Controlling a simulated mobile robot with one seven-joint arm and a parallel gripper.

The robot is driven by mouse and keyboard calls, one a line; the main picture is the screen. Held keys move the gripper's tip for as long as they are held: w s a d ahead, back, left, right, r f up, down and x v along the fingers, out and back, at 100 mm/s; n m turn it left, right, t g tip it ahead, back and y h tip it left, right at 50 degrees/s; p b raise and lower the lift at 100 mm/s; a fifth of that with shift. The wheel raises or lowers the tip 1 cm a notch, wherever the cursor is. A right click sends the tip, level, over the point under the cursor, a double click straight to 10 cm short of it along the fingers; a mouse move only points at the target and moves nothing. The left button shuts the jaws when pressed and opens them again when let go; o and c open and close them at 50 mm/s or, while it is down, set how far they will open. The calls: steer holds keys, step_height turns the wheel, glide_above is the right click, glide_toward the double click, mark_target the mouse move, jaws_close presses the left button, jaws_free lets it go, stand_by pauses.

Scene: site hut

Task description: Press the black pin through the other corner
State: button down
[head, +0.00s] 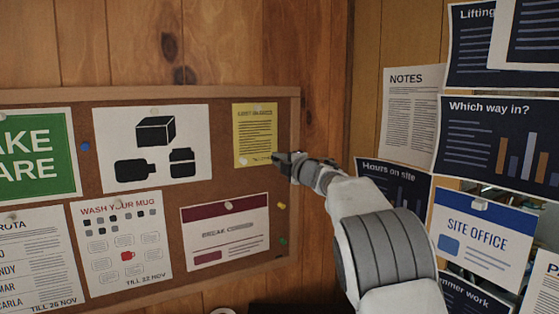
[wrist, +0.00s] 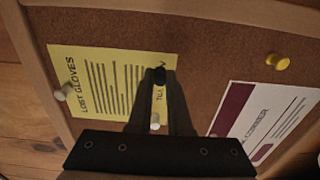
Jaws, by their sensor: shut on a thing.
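The yellow "Lost gloves" note (head: 255,130) is at the upper right of the cork board and also fills the left of the wrist view (wrist: 95,70). A pale pin (head: 257,106) is at its top edge. A white pin (head: 243,160) is at its lower left corner, and it shows between my fingers in the wrist view (wrist: 155,123). My gripper (head: 279,158) is at the lower right corner, shut on the black pin (wrist: 160,76). The pin appears over the note's lower edge near that corner. I cannot tell whether its point touches the paper.
The cork board's wooden frame (head: 297,115) runs just right of the note. A yellow pin (head: 281,206) and a green pin (head: 282,241) are below. A maroon-headed notice (head: 225,230) hangs under the note. More posters (head: 490,140) cover the right wall.

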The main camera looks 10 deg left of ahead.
steer(key=shift+p+x, duration=0.8)
stand_by(1.9)
stand_by(0.5)
steer(key=c, duration=0.8)
jaws_free()
steer(key=shift+o, duration=0.2)
steer(key=shift+s+d, duration=0.1)
